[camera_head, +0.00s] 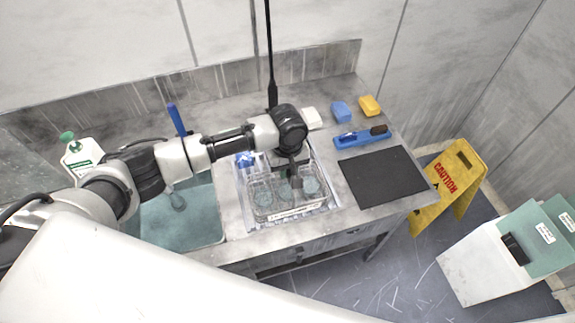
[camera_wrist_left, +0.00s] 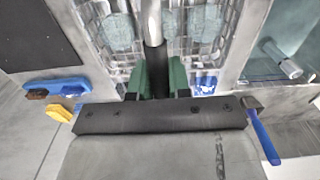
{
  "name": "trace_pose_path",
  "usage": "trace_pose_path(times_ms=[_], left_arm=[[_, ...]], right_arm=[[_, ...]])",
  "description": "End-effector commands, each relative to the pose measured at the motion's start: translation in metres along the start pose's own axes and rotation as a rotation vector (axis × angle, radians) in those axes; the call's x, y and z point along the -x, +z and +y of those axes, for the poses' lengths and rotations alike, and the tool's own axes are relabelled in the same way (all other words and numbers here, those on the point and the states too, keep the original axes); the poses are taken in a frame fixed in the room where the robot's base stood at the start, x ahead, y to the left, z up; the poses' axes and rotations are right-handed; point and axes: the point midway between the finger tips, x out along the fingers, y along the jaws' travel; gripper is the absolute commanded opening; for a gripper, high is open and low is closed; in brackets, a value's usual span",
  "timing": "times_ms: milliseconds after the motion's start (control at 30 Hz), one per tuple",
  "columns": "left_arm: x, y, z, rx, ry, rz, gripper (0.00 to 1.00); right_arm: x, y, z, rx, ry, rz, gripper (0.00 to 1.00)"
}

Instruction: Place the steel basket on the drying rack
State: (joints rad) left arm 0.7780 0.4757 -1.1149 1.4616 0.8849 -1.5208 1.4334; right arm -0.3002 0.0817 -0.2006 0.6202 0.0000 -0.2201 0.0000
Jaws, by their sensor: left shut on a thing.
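The steel basket (camera_head: 285,212) is a wire basket with several round teal pieces in it, in the middle of the counter right of the sink. The drying rack (camera_head: 243,203) is a shiny wire frame; the basket is over it, and I cannot tell whether it touches. My left gripper (camera_head: 293,181) is above the basket. In the left wrist view its green fingers (camera_wrist_left: 156,82) are shut on the basket's upright handle (camera_wrist_left: 151,25), with the basket's mesh (camera_wrist_left: 200,45) beyond. My right gripper is not in view.
The water-filled sink (camera_head: 190,220) lies left. A black mat (camera_head: 385,176), a blue tool (camera_head: 360,137), and blue (camera_head: 341,112) and yellow (camera_head: 370,106) blocks lie right. A yellow caution sign (camera_head: 447,187) and white bin (camera_head: 485,262) stand on the floor.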

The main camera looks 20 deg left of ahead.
Motion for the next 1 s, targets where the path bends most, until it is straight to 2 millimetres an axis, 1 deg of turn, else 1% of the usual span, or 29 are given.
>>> trace_pose_path(times_ms=[300,333,400,500,733,833,933,1000], left_arm=[[-0.001,0.000,0.001,0.001,0.003,0.001,0.00],[-0.003,0.000,0.000,0.001,0.000,-0.001,0.20],[-0.003,0.000,0.000,0.001,0.000,0.000,0.30],[-0.002,0.000,0.000,0.000,0.000,0.000,0.44],[-0.002,0.000,0.000,0.000,0.000,0.000,0.44],[0.002,0.000,0.001,-0.001,0.002,0.001,0.44],[0.012,0.000,0.001,-0.001,0.005,0.001,0.44],[0.025,0.000,0.001,-0.001,0.006,0.002,0.44]], right_arm=[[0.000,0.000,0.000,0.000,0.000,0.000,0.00],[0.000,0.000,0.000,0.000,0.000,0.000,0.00],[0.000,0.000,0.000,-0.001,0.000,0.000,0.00],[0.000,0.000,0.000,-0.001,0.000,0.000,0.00],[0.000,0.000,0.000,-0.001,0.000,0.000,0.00],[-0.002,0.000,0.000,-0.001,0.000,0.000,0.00],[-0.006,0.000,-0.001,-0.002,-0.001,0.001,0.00],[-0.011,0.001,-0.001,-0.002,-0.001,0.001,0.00]])
